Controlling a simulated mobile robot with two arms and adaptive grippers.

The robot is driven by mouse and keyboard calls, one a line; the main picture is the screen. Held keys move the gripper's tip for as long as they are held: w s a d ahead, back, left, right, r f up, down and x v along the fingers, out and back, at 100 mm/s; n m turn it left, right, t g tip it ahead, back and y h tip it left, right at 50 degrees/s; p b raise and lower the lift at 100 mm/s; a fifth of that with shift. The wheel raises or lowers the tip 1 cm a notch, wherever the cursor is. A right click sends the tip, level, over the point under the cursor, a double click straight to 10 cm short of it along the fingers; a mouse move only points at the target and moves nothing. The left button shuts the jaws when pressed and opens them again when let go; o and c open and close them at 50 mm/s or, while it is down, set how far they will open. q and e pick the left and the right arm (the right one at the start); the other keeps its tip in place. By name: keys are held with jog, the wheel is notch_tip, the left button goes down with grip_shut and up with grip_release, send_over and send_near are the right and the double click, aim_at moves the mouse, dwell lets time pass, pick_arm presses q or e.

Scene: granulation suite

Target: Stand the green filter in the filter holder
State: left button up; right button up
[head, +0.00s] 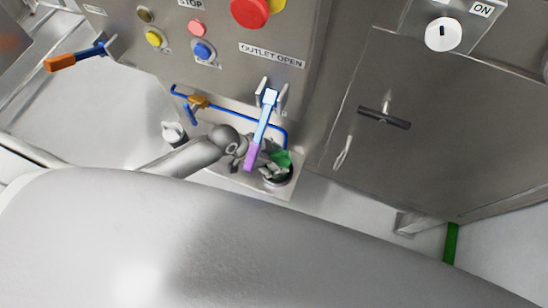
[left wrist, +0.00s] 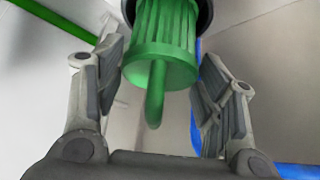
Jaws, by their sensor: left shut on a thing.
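The green filter (head: 284,158) shows in part beside my left gripper (head: 268,160) in the head view. In the left wrist view the ribbed green filter (left wrist: 165,35), with its curved handle (left wrist: 156,95), lies between the two fingers of my left gripper (left wrist: 160,85), which is shut on it. The dark round filter holder (head: 279,181) sits on a small metal ledge just below the filter in the head view. A dark rim, likely the holder (left wrist: 207,14), curves around the filter's far end in the wrist view. I cannot tell how deep the filter sits. My right gripper is not in view.
A light-blue lever with a purple grip (head: 262,125) hangs in front of the panel, close to my left gripper. A blue pipe with an orange valve (head: 198,102) runs behind. A metal cabinet (head: 430,140) stands at right. The ledge (head: 228,179) is small.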

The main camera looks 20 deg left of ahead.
pick_arm(q)
jog(key=shift+f+b, duration=0.35)
jog(key=shift+f, duration=0.3)
jog(key=o, duration=1.1)
jog(key=shift+r, duration=0.25)
jog(key=p+v, duration=0.1)
jog(key=v, duration=1.1)
jog(key=shift+r+p, duration=0.35)
